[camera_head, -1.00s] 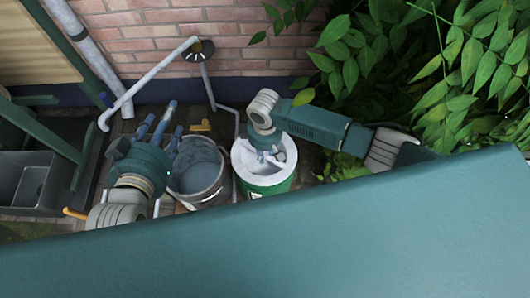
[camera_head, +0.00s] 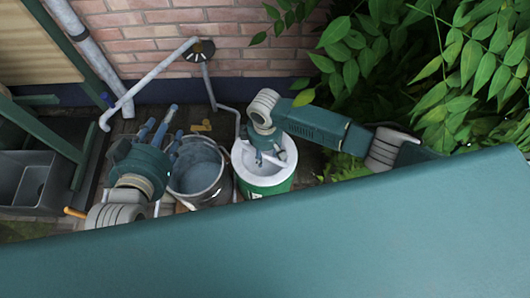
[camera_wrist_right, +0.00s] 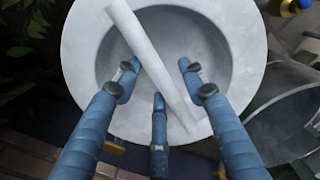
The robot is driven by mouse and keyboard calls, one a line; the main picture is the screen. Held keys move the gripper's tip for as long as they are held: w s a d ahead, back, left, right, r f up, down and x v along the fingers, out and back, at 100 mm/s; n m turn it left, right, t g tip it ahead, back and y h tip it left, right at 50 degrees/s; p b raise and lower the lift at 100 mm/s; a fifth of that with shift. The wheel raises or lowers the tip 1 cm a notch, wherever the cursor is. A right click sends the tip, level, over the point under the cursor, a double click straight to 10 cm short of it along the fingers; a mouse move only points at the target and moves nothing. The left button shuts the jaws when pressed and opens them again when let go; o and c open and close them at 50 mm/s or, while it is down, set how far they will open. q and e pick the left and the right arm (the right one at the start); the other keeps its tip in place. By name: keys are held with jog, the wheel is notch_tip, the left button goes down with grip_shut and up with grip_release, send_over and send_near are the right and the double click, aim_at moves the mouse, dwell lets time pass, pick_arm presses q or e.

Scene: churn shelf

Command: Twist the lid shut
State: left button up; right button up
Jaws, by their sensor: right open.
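A pale grey round lid (camera_head: 286,173) sits on top of a green drum (camera_head: 268,187) in the middle of the head view. In the right wrist view the lid (camera_wrist_right: 86,28) fills much of the picture. It has a raised rim, a sunken middle and a straight white bar handle (camera_wrist_right: 150,58) across it, lying at a slant. My right gripper (camera_head: 257,160) points down over the lid. In the wrist view its three blue fingers (camera_wrist_right: 160,85) are spread open around the bar, with gaps beside it. My left gripper (camera_head: 165,125) is to the left, fingers spread and empty.
A grey metal bucket (camera_head: 199,172) stands just left of the drum. A pipe (camera_head: 150,80) and brick wall (camera_head: 150,45) are behind. Leafy plants (camera_head: 450,70) crowd the right, and a grey crate (camera_head: 30,182) stands at far left.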

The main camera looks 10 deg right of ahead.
notch_tip(320, 180, up, 12)
dwell(0.6)
